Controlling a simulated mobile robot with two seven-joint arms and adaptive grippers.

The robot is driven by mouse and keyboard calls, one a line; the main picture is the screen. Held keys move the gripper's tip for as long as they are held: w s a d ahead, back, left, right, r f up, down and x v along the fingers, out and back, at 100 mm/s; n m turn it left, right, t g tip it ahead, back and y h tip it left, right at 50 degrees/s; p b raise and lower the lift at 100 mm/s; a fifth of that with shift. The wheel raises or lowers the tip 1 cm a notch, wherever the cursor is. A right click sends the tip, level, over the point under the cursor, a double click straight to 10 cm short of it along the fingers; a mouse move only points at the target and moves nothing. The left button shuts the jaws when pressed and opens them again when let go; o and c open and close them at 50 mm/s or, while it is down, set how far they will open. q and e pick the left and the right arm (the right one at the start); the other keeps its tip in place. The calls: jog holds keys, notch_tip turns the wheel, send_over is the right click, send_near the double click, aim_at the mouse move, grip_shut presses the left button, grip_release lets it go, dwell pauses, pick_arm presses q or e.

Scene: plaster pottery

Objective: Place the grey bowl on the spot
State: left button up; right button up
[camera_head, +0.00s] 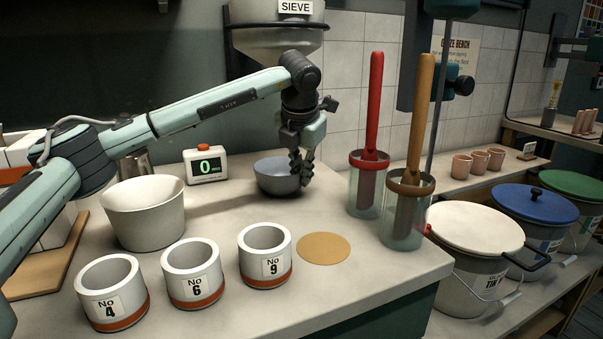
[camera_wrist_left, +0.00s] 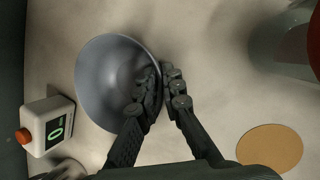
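The grey bowl (camera_head: 272,180) stands upright toward the back of the bench, below the sieve. It also shows in the left wrist view (camera_wrist_left: 100,85). My left gripper (camera_head: 300,172) is at the bowl's right rim. In the left wrist view its fingertips (camera_wrist_left: 163,92) are close together, one inside the bowl and one outside, with the rim between them. They look shut on the rim. The spot, a flat tan disc (camera_head: 324,248), lies bare on the bench in front and to the right of the bowl. It also shows in the left wrist view (camera_wrist_left: 269,147). My right gripper is not in view.
Pots No 4 (camera_head: 112,294), No 6 (camera_head: 193,274) and No 9 (camera_head: 265,257) stand along the front. A white tub (camera_head: 145,214) and a scale display (camera_head: 206,168) are left of the bowl. Glass jars with a red (camera_head: 366,200) and an orange-brown handle (camera_head: 402,230) stand right.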

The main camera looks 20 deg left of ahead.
pick_arm(q)
jog(key=o, duration=0.3)
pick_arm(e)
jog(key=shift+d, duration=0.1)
pick_arm(q)
jog(key=shift+r, duration=0.25)
jog(key=b+v, duration=0.1)
jog(key=v, duration=1)
jog(key=shift+s+r, duration=0.25)
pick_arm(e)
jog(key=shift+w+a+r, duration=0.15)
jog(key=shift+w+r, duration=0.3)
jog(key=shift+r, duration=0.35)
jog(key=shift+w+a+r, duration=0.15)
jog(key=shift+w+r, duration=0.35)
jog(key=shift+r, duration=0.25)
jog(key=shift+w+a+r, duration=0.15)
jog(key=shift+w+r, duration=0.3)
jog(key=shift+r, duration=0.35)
pick_arm(q)
jog(key=shift+d, duration=0.1)
